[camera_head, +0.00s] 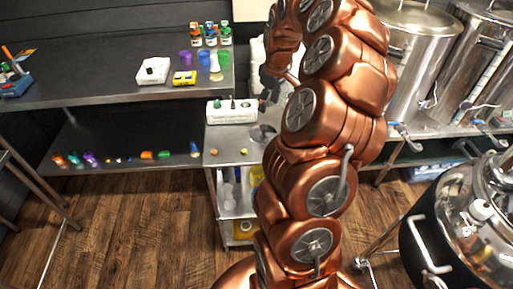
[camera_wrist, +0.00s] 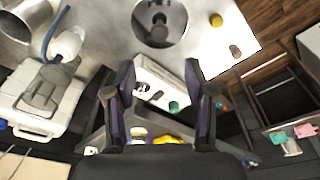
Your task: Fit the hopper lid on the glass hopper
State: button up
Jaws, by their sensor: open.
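My gripper (camera_wrist: 162,100) is open and empty in the wrist view, its two dark fingers spread above a white rack (camera_wrist: 155,78). The gripper also shows in the head view (camera_head: 269,92), partly hidden by my arm, just above the right end of the rack (camera_head: 231,114). A shiny round metal disc (camera_wrist: 158,20) lies on the steel table past the fingertips. It also shows in the head view (camera_head: 263,133). I cannot tell whether it is the hopper lid. I cannot make out the glass hopper for certain; my arm hides part of the bench.
A grey-and-white device (camera_wrist: 45,100) stands left in the wrist view. Two small stoppers (camera_wrist: 217,19) lie near the table edge. Colored bottles (camera_head: 210,34) and a white box (camera_head: 153,70) stand on the left bench. Steel tanks (camera_head: 414,50) stand right.

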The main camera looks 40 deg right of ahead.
jog(key=s+a+r, duration=0.1)
jog(key=a+r, duration=0.1)
jog(key=a, duration=0.5)
jog(key=s+a+r, duration=0.1)
jog(key=a+r, duration=0.1)
jog(key=a, duration=0.5)
jog(key=s+a+r+g, duration=0.1)
jog(key=s+a+g, duration=0.1)
jog(key=s+a, duration=1.1)
jog(key=a, duration=0.2)
jog(key=shift+s+a, duration=0.4)
jog(key=shift+m+g, duration=0.7)
jog(key=shift+g, duration=0.1)
jog(key=s+a, duration=0.1)
jog(key=s, duration=0.2)
jog(key=s+a+f, duration=0.1)
jog(key=s, duration=0.3)
jog(key=s+a+f, duration=0.1)
jog(key=s, duration=0.2)
jog(key=shift+s+f, duration=0.15)
jog(key=shift+s, duration=0.2)
jog(key=shift+s+a, duration=0.1)
jog(key=shift+s, duration=0.15)
jog(key=shift+c, duration=0.9)
jog(key=shift+a, duration=0.15)
jog(key=shift+c, duration=0.3)
